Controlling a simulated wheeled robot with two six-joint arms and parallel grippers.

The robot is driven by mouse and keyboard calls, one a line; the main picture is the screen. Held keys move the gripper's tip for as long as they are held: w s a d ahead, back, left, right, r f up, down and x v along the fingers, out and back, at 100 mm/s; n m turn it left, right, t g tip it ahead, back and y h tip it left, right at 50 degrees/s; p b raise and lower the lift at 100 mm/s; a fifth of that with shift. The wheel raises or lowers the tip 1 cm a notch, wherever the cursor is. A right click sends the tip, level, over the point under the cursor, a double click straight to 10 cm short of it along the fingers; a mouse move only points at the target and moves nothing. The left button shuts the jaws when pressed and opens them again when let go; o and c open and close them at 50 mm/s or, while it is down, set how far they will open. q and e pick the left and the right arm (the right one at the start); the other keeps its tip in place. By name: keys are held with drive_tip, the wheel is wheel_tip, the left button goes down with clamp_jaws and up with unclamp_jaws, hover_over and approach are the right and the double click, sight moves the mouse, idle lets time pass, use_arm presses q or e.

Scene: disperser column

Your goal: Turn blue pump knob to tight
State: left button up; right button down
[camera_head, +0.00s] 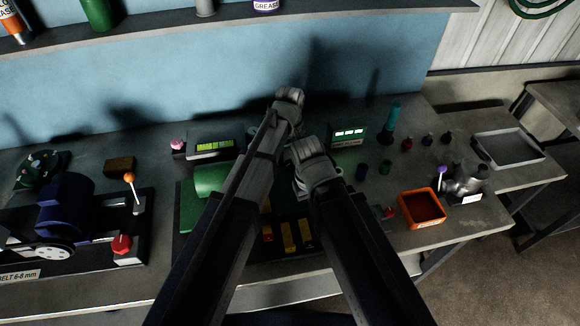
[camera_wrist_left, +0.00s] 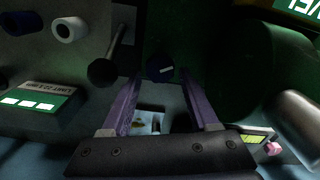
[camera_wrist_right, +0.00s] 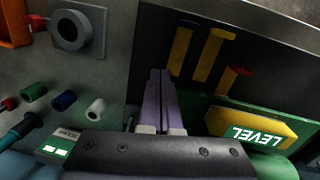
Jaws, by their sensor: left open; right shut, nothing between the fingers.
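In the left wrist view a dark blue round knob (camera_wrist_left: 160,68) with a pale pointer line sits on the dark green machine. My left gripper (camera_wrist_left: 162,80) is open, with its purple fingers on either side of the line to the knob. I cannot tell whether they touch it. In the head view the left gripper (camera_head: 290,97) reaches over the bench and the knob is hidden. My right gripper (camera_wrist_right: 160,73) is shut and empty, over the dark base beside the yellow bars (camera_wrist_right: 210,55), one of them blue-topped and one red-topped.
A green-lit display (camera_head: 348,134) and another display (camera_head: 213,146) stand at the back of the bench. A green cylinder (camera_head: 212,178) lies left of my left arm. An orange tray (camera_head: 422,208) stands at the right. A black lever (camera_wrist_left: 104,70) is near my left fingers.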

use_arm(q)
wheel_tip(320, 180, down, 2)
drive_tip(key=shift+f+b, duration=0.1)
drive_tip(key=shift+b, duration=0.5)
drive_tip(key=shift+c, duration=0.2)
clamp_jaws()
